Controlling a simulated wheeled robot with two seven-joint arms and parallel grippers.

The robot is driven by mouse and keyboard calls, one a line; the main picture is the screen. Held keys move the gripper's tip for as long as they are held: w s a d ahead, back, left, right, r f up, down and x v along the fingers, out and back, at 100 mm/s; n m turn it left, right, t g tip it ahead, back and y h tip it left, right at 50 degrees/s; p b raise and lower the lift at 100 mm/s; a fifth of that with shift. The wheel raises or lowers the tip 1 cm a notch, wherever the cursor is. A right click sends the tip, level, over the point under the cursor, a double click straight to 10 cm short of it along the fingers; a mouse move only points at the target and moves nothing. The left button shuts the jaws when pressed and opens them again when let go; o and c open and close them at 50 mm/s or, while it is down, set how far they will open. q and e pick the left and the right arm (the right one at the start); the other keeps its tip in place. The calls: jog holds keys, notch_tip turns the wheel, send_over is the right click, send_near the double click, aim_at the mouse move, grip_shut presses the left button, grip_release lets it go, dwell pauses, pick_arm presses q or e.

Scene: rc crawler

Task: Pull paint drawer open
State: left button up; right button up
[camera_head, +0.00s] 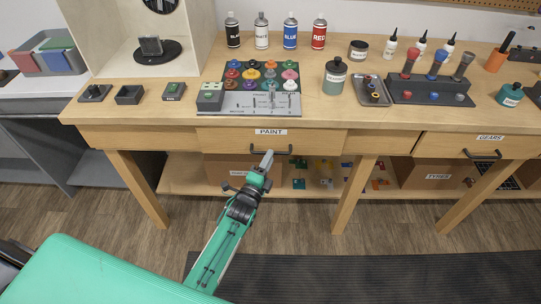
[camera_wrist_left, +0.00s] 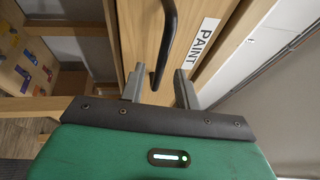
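The paint drawer (camera_head: 222,141) has a wooden front with a white "PAINT" label (camera_head: 270,132) and looks closed in the bench front. Its black bar handle (camera_head: 284,152) shows below the label. In the left wrist view, the fingers of the left gripper (camera_wrist_left: 158,84) stand apart. The black handle (camera_wrist_left: 168,40) reaches down to the gap between them, with no clear contact. The "PAINT" label (camera_wrist_left: 204,40) is right of the handle. My right gripper is not in view.
The gears drawer (camera_head: 440,144) is to the right. Paint bottles, a rack of colored knobs (camera_head: 262,75) and tools stand on the bench top (camera_head: 190,65). A lower shelf (camera_head: 225,190) holds boxes and small parts. Bench legs (camera_head: 355,195) flank the drawer; the floor in front is open.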

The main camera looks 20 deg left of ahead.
pick_arm(q)
jog(key=shift+x, duration=1)
grip_shut()
